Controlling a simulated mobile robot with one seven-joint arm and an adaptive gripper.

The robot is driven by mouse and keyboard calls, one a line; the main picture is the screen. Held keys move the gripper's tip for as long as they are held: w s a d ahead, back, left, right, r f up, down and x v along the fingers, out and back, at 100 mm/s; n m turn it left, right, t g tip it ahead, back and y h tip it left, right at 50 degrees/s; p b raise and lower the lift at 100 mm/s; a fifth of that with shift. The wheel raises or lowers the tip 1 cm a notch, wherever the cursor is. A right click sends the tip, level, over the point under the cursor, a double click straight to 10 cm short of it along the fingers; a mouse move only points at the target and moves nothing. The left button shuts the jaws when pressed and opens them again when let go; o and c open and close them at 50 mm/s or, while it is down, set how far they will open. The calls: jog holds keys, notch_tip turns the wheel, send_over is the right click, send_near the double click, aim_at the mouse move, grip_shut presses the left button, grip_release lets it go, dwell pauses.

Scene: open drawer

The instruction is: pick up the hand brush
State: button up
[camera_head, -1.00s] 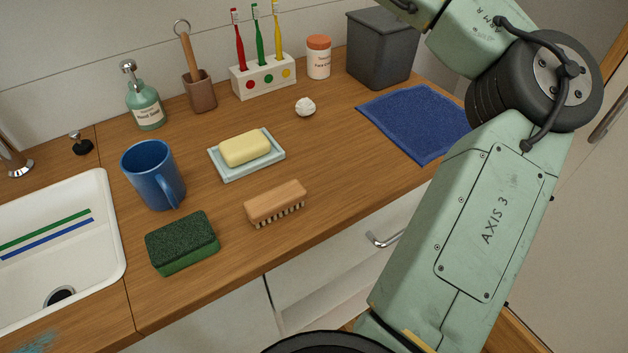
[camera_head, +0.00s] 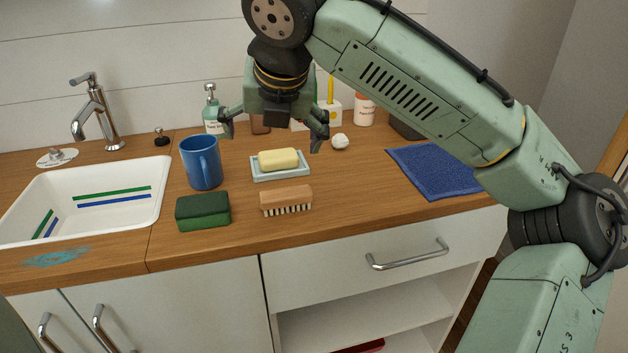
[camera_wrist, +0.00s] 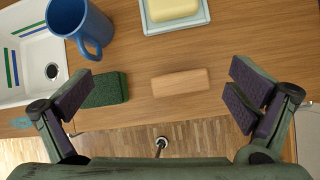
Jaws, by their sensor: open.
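The hand brush (camera_head: 286,199) has a wooden back and pale bristles pointing down. It lies on the wooden counter near the front edge, in front of the soap dish. In the wrist view the hand brush (camera_wrist: 180,82) shows its plain wooden top, lying crosswise between the fingers, a little right of centre. My gripper (camera_head: 272,137) is open and empty, pointing down above the counter around the soap dish in the head view. In the wrist view my gripper (camera_wrist: 160,100) has its fingers spread wide, apart from the brush.
A green sponge (camera_head: 203,211) lies left of the brush, with a blue mug (camera_head: 202,163) behind it. Yellow soap (camera_head: 278,159) sits on a pale dish (camera_head: 262,176) behind the brush. The sink (camera_head: 150,205) is at left, a blue cloth (camera_head: 432,172) at right. The drawer (camera_head: 330,271) below is shut.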

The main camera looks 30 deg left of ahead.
jog(key=n+h, duration=0.2)
send_near(286, 193)
jog(key=shift+g, duration=0.5)
jog(key=x, duration=0.4)
jog(key=shift+s+d+f, duration=0.1)
jog(key=shift+s+f, duration=0.1)
jog(key=shift+f, duration=0.15)
jog(key=shift+w+r+x, duration=0.1)
jog(key=shift+w+x, duration=0.1)
jog(key=shift+x, duration=0.8)
jog(key=shift+w+r+x, duration=0.1)
jog(key=shift+w+x, duration=0.15)
jog(key=shift+x, duration=0.75)
jog(key=shift+w+r+x, duration=0.1)
jog(key=shift+w+x, duration=0.1)
jog(key=shift+x, duration=0.8)
jog(key=shift+f, duration=0.1)
jog(key=c, duration=1.2)
